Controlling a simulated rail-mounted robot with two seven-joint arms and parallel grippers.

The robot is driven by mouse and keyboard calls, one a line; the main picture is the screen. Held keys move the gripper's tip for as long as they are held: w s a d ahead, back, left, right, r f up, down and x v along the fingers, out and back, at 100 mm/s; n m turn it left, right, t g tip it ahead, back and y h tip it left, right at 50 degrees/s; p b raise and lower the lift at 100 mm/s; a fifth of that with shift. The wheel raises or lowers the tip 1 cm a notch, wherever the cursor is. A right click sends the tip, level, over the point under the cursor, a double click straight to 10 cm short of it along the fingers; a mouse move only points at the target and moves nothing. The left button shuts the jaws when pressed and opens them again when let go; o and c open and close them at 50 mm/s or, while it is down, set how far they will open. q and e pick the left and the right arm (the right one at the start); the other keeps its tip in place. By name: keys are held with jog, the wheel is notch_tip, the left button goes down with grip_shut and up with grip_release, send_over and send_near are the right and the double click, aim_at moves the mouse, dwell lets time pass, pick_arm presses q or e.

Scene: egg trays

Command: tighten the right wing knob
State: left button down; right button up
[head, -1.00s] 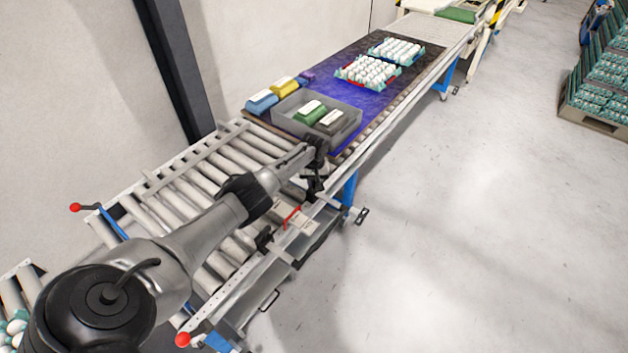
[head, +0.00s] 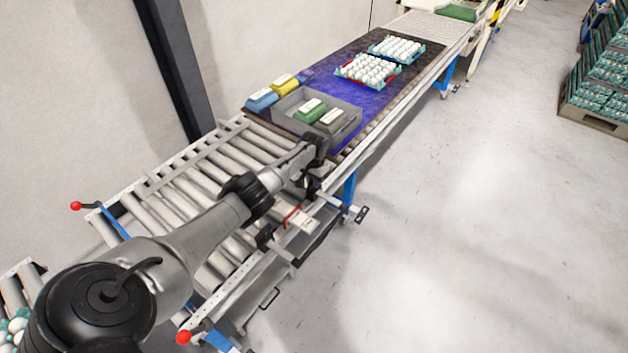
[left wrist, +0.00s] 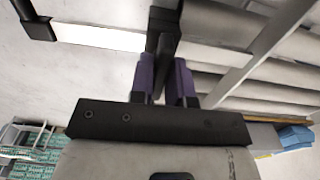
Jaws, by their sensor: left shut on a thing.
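My left gripper (left wrist: 165,82) shows purple fingers in the left wrist view. It is shut on a narrow black part, the wing knob (left wrist: 163,50), which sits at a black bracket on a pale bar (left wrist: 100,37). In the head view my left gripper (head: 308,186) is at the near side rail of the roller conveyor, and my own wrist hides most of the knob there. Another black clamp (head: 265,238) is on the same rail, lower left. My right gripper is not in view.
A black bar end (head: 361,214) sticks out over the aisle. The floor (head: 480,220) at right is clear.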

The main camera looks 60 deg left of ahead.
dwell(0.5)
pick_arm(q)
jog(key=c, duration=1.1)
grip_release()
jog(key=shift+r+p, duration=0.3)
jog(key=shift+r, duration=0.25)
notch_tip(320, 180, up, 13)
jog(key=p, duration=0.3)
jog(key=shift+f, duration=0.1)
